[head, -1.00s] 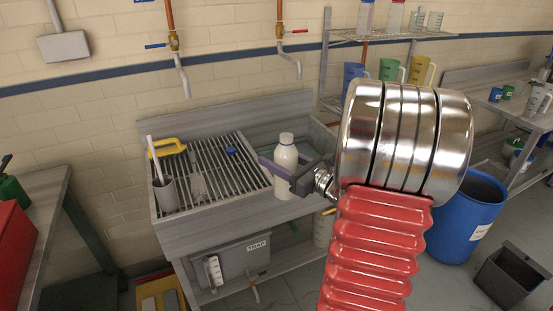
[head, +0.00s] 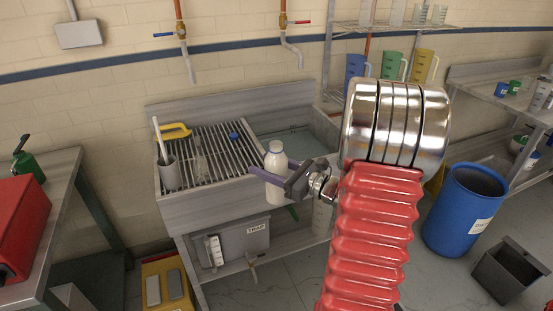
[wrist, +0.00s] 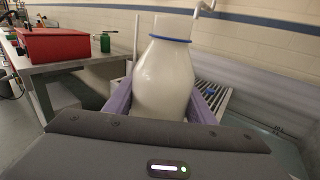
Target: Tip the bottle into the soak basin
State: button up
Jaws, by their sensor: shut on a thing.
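A white bottle (head: 275,172) with a pale cap stands upright between the purple fingers of my gripper (head: 272,178). My gripper is shut on it, in front of the sink's front edge. The wrist view shows the bottle (wrist: 163,80) close up, with a blue ring at its neck and my fingers (wrist: 163,102) on both sides. The soak basin (head: 297,143) is the grey sink bowl at the right of the slatted drainer, behind the bottle.
The slatted drainer (head: 222,165) holds a grey cup (head: 170,174) with a rod, a yellow-handled brush (head: 176,131), a clear bottle and a blue cap (head: 233,135). Taps hang above. A blue drum (head: 462,205) stands right; a bench with a red box (head: 20,222) stands left.

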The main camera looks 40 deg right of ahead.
jog(key=w+a+f+n+g+y, duration=0.1)
jog(key=a+f+n+g+y, duration=0.2)
jog(key=a+f, duration=0.6)
jog(key=w+a+f+n+g+y, duration=0.2)
jog(key=a+f, duration=0.8)
jog(key=a, duration=0.6)
jog(key=n+g+y, duration=0.1)
jog(key=n+y, duration=0.1)
jog(key=y, duration=0.1)
jog(key=shift+w+a+f+y, duration=0.25)
jog(key=shift+a+f+y, duration=0.05)
jog(key=shift+y, duration=0.1)
